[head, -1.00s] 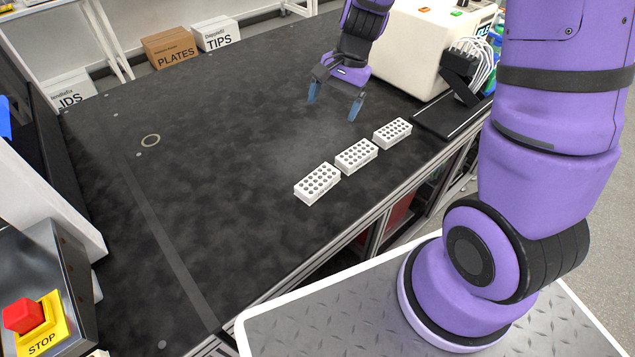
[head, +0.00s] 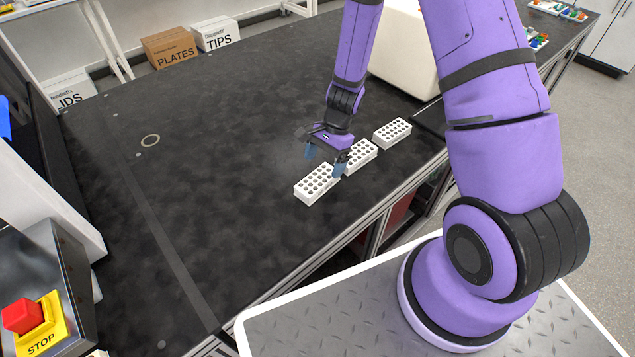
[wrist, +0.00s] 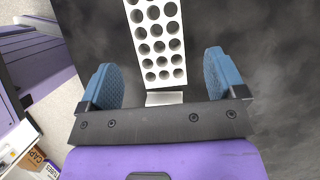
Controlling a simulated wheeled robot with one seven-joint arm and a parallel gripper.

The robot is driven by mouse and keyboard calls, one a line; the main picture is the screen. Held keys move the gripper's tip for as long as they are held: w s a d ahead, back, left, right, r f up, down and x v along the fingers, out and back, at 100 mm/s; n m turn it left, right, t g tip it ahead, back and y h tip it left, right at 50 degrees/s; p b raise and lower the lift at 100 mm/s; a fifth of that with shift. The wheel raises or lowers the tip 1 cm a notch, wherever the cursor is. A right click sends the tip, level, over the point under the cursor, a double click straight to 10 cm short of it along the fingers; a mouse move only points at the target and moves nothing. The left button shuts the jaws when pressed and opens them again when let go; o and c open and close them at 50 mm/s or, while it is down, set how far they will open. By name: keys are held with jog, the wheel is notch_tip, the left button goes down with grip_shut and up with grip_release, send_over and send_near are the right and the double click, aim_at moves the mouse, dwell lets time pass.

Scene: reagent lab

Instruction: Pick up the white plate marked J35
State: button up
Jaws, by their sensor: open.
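Three white plates with round holes stand in a row on the black bench: a left one (head: 315,186), a middle one (head: 364,153) and a right one (head: 392,133). I cannot read a J35 mark on any. My gripper (head: 325,162) is open and empty, pointing down above the left and middle plates, and partly hides the middle one. In the wrist view, one white plate (wrist: 158,45) lies ahead of and between the open blue fingertips (wrist: 165,82). A small white strip shows nearer the palm; I cannot tell what it belongs to.
The bench top (head: 200,130) left of the plates is wide and clear. A cream machine (head: 402,55) stands behind at the right. Boxes marked PLATES (head: 170,48) and TIPS (head: 216,35) stand beyond the bench. A red stop button (head: 22,315) is at the lower left.

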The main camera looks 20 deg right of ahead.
aim_at(318, 178)
jog(key=shift+x, duration=2.7)
jog(key=shift+s+a, duration=0.1)
jog(key=shift+s, duration=0.05)
jog(key=shift+c, duration=0.2)
jog(key=c, duration=1)
